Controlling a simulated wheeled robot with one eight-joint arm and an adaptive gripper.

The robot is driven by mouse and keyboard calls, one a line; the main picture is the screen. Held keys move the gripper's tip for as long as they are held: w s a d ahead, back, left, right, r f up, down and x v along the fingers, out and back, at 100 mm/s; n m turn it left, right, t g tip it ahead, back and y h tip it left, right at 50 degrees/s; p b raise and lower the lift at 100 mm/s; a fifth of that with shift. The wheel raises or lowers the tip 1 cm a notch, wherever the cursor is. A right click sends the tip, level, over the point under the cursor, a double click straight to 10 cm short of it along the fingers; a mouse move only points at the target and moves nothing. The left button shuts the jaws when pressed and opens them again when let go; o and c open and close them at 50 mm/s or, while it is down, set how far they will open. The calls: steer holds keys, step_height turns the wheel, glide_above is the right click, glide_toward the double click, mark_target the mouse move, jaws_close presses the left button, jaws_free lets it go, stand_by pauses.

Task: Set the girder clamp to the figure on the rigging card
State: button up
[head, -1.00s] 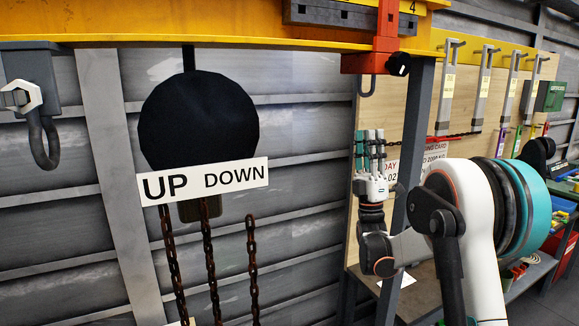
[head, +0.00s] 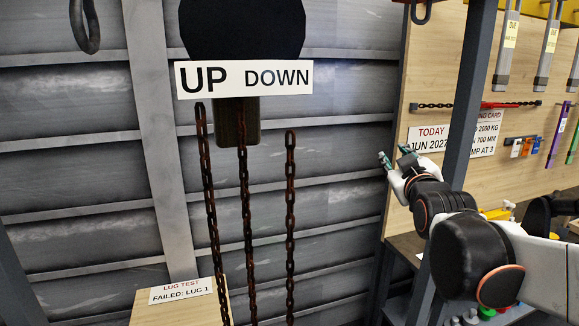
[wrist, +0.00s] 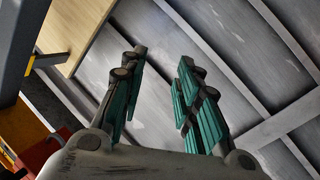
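The rigging card (head: 486,140) hangs on the wooden board in the head view, partly hidden by a dark post. Its readable parts are "ING CARD", "2000 KG", "700 MM" and "MP AT 3". The red girder clamp's body is out of view; only the dark loop (head: 421,12) that hung under it shows at the top edge. My gripper (head: 394,158) is left of and below the card, in front of the wall and the board's edge. In the wrist view my gripper (wrist: 160,85) has its teal fingers apart, with nothing between them.
A chain hoist with an "UP DOWN" sign (head: 244,79) and rusty chains (head: 245,200) hangs in front of the wall. A dark post (head: 468,90) stands close to my arm. A sign (head: 181,290) reads "LUG TEST FAILED: LUG 1". A date sign (head: 428,138) is beside the card.

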steer(key=s+a+f+m+g+b, duration=0.1)
steer(key=s+f+g+b, duration=0.1)
steer(key=s+f, duration=0.7)
steer(key=s+a+f+m+g+b, duration=0.2)
steer(key=s+f+g, duration=0.3)
steer(key=s+f, duration=0.5)
steer(key=s+a+f+m+g+y+b, duration=0.1)
steer(key=s+f+g+b, duration=0.3)
steer(key=s+f, duration=0.6)
step_height(320, 180, down, 3)
steer(key=shift+a+m, duration=0.25)
steer(key=shift+m, duration=0.15)
